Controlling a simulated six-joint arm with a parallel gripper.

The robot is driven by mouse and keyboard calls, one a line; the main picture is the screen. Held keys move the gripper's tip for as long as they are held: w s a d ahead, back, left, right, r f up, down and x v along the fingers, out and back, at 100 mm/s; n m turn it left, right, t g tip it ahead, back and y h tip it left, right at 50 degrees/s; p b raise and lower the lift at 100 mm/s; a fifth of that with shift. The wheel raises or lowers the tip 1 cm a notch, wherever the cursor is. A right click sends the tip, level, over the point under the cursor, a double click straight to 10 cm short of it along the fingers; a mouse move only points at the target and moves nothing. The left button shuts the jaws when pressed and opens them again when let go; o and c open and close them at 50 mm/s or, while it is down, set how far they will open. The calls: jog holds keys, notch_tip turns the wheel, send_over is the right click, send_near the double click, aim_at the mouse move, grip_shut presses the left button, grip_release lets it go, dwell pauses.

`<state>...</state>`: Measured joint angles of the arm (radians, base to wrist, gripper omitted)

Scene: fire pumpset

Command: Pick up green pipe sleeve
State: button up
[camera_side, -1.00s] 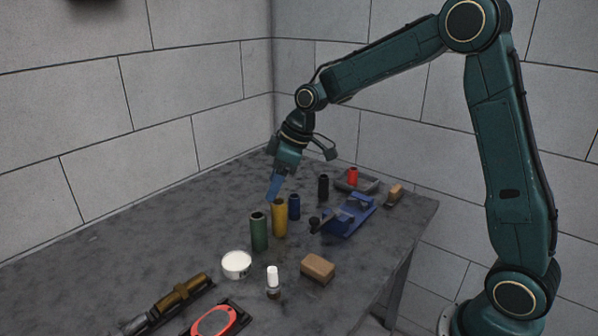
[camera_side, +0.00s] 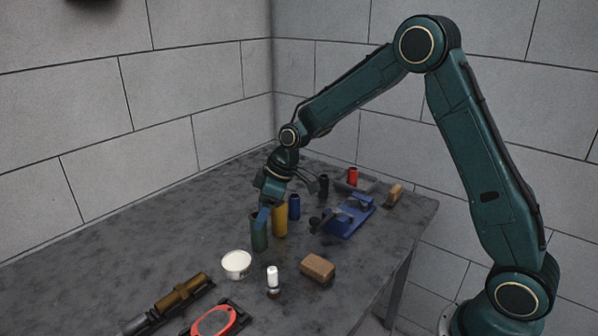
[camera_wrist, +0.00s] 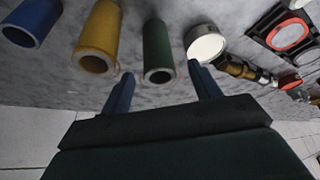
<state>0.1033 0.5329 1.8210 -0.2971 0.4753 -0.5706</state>
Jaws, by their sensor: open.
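The green pipe sleeve (camera_side: 259,238) stands upright on the grey table, beside the yellow sleeve (camera_side: 280,218). In the wrist view the green sleeve (camera_wrist: 158,55) lies ahead of the gap between my two blue fingers. My gripper (camera_side: 262,214) is tilted down at the top of the green sleeve and partly covers its rim. In the wrist view my gripper (camera_wrist: 160,82) is open with nothing held, one finger to each side of the green sleeve's open end. Whether the fingers overlap the sleeve in depth is hard to tell.
A white round tub (camera_side: 237,264), small white-capped bottle (camera_side: 273,281) and brown block (camera_side: 318,267) lie in front. A blue vise-like tool (camera_side: 350,214) is to the right.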

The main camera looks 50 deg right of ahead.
jog(key=shift+x, duration=2.6)
jog(key=shift+w, duration=0.1)
jog(key=shift+r, duration=0.1)
grip_shut()
notch_tip(320, 180, up, 20)
